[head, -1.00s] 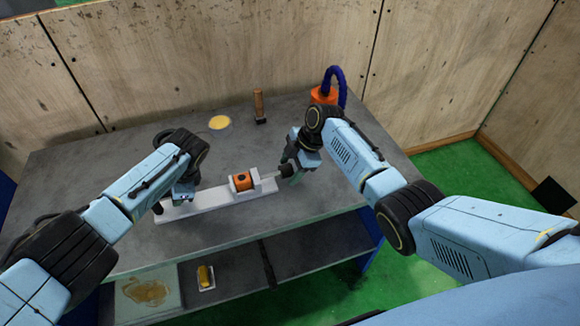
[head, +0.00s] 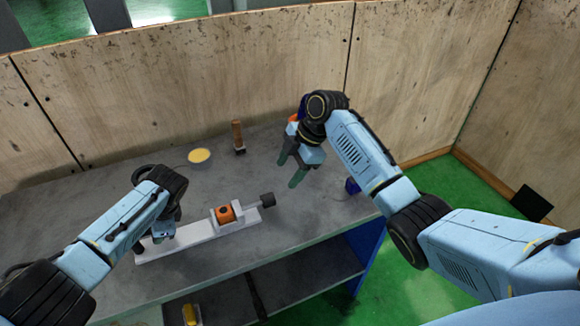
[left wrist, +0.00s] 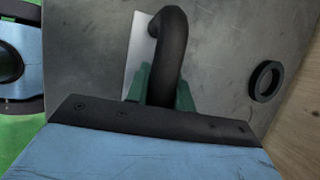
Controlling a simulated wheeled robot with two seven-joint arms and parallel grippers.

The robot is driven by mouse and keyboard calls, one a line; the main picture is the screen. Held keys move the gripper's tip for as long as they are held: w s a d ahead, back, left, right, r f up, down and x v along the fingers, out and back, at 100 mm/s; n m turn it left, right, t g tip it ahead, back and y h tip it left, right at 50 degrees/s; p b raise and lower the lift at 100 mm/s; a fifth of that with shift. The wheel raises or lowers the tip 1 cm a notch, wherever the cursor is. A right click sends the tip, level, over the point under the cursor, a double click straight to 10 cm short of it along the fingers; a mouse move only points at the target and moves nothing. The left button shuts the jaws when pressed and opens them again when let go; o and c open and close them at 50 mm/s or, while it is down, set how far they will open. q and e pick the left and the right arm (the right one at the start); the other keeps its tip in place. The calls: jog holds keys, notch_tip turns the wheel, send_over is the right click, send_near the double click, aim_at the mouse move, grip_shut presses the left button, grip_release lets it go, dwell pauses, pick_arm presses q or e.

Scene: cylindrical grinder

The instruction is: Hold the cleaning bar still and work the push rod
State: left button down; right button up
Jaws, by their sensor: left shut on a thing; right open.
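The cleaning bar (head: 185,240) is a long white bar lying on the grey table, with an orange block (head: 225,214) set in it. The push rod (head: 267,200) shows as a dark knob at the bar's right end. My left gripper (head: 163,230) is at the bar's left end. In the left wrist view its green fingers (left wrist: 160,92) are shut on a black curved handle (left wrist: 172,35) beside the bar's white surface (left wrist: 136,45). My right gripper (head: 291,171) is open and empty, apart from the knob, behind and to the right of it.
A yellow disc (head: 199,156) and an upright wooden-handled tool (head: 238,136) stand behind the bar. A black ring (left wrist: 265,81) lies on the table in the left wrist view. Wooden walls (head: 200,75) close off the back. A yellow item (head: 190,314) sits on the lower shelf.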

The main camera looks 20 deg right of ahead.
pick_arm(q)
jog(key=shift+a, duration=0.15)
jog(key=c, duration=1.1)
grip_release()
jog(key=shift+s+d+r, duration=0.1)
jog(key=shift+d+r, duration=0.3)
jog(key=shift+r, duration=0.15)
jog(key=v, duration=1)
jog(key=shift+r, duration=0.4)
